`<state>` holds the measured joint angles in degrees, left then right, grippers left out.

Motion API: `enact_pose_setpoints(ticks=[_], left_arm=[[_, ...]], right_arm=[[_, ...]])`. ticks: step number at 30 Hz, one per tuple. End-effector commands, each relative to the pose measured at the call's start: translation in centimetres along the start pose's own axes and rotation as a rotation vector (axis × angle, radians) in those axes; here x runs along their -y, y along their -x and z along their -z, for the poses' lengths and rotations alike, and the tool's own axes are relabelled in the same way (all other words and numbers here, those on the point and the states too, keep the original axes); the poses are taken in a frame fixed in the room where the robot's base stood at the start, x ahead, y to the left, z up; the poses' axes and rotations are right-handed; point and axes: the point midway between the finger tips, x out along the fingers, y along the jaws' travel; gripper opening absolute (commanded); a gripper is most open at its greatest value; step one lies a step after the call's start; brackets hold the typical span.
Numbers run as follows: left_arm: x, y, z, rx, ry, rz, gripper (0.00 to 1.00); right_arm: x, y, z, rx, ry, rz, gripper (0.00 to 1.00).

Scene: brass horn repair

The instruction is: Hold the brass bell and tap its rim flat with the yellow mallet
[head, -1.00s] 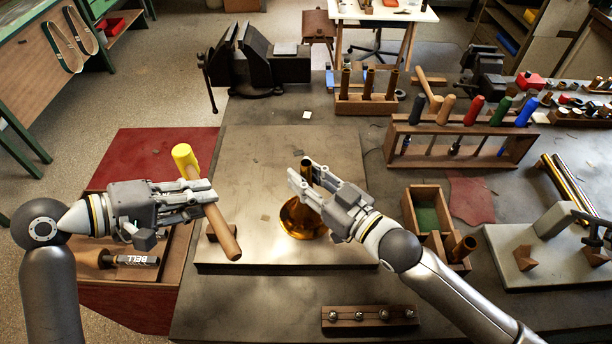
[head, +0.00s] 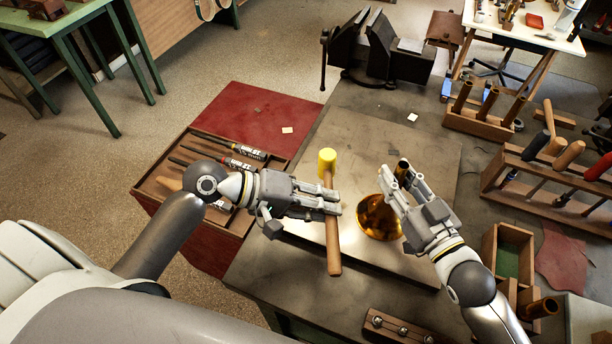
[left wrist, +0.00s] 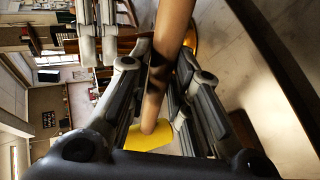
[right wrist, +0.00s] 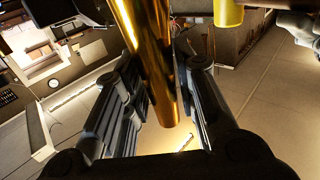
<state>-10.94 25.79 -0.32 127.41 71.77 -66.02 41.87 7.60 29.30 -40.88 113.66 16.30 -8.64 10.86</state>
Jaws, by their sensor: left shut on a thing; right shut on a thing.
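The brass bell (head: 378,220) stands flared end down on the grey metal plate (head: 420,268) in the head view. My right gripper (head: 398,182) is shut on its narrow upper tube, which fills the jaws in the right wrist view (right wrist: 150,60). The yellow mallet has a yellow head (head: 327,161) and a wooden handle (head: 333,235). My left gripper (head: 338,203) is shut on the handle. The mallet is held just left of the bell, its head pointing away from me. In the left wrist view the handle (left wrist: 165,60) runs between the fingers. The bell's far rim is partly hidden.
A wooden tray (head: 160,190) with marker-like tools lies left. A vise (head: 370,45) stands at the back. A tool rack (head: 500,190) and a green-lined box (head: 508,255) stand right. A wooden block with steel balls (head: 395,328) sits at the front.

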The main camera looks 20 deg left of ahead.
Motion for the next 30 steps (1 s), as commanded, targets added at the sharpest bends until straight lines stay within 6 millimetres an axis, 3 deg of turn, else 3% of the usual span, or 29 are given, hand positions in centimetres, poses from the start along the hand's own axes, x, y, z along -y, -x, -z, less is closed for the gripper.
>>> enact_pose_setpoints(ticks=[6,19,30], left_arm=[[1.3,-1.8,-1.7,0.025,-0.018,-0.001,0.00],[1.3,-1.9,-1.8,0.025,-0.019,-0.001,0.00],[0.2,-5.1,-3.5,0.026,-0.018,-0.004,0.00]], right_arm=[[0.0,0.0,0.0,0.001,0.000,0.000,0.04],[0.0,0.0,0.0,0.001,0.000,0.000,0.04],[0.0,0.0,0.0,0.001,0.000,0.000,0.04]])
